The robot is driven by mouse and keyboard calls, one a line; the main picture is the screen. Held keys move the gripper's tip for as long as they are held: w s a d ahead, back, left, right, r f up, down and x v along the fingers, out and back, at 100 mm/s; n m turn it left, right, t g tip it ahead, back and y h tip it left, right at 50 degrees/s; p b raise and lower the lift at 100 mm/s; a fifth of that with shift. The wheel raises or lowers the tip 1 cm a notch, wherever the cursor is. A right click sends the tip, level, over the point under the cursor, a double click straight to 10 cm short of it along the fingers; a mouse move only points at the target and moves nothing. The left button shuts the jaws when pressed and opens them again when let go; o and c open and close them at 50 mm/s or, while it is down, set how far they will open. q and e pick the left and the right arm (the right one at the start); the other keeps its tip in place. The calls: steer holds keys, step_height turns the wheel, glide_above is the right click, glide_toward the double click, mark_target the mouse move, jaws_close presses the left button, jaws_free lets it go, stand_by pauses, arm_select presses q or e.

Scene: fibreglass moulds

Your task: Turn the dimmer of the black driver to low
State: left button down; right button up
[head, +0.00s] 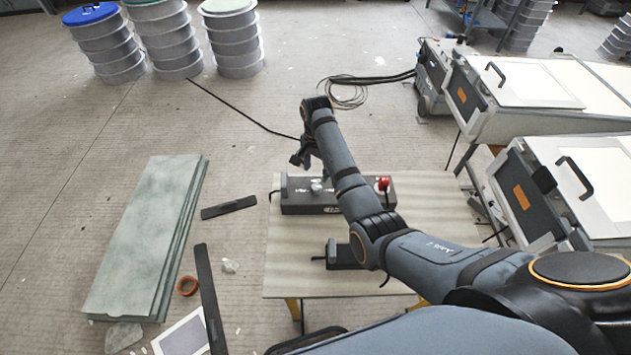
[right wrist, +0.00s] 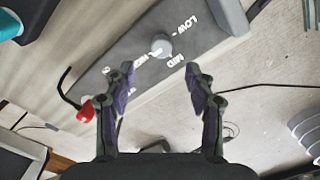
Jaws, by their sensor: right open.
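The black driver (head: 335,208) lies on the table, partly hidden behind my right arm in the head view. Its round grey dimmer knob (head: 317,186) is on the top face, left of the arm. In the right wrist view the driver (right wrist: 205,38) carries white LOW and MID labels around the knob (right wrist: 161,46). I cannot tell clearly where the knob points. A red part (head: 383,184) is at its right end and also shows in the right wrist view (right wrist: 86,112). My right gripper (head: 304,158) is open and empty, its fingers (right wrist: 160,78) apart near the knob. My left gripper is not in view.
A smaller black device (head: 345,255) is on the table (head: 290,275) in front of the driver. Greenish boards (head: 145,235) lie on the floor at left. Grey machines with white lids (head: 530,95) stand at right. Stacked drums (head: 165,40) are at the back left.

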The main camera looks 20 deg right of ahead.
glide_above(316, 187)
step_height(316, 187, down, 4)
steer(key=shift+f, duration=0.15)
step_height(316, 187, down, 4)
steer(key=shift+w+r, duration=0.15)
steer(key=shift+f, duration=0.3)
steer(key=c, duration=1.1)
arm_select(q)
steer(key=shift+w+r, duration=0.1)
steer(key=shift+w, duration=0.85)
arm_select(e)
steer(key=shift+c, duration=0.2)
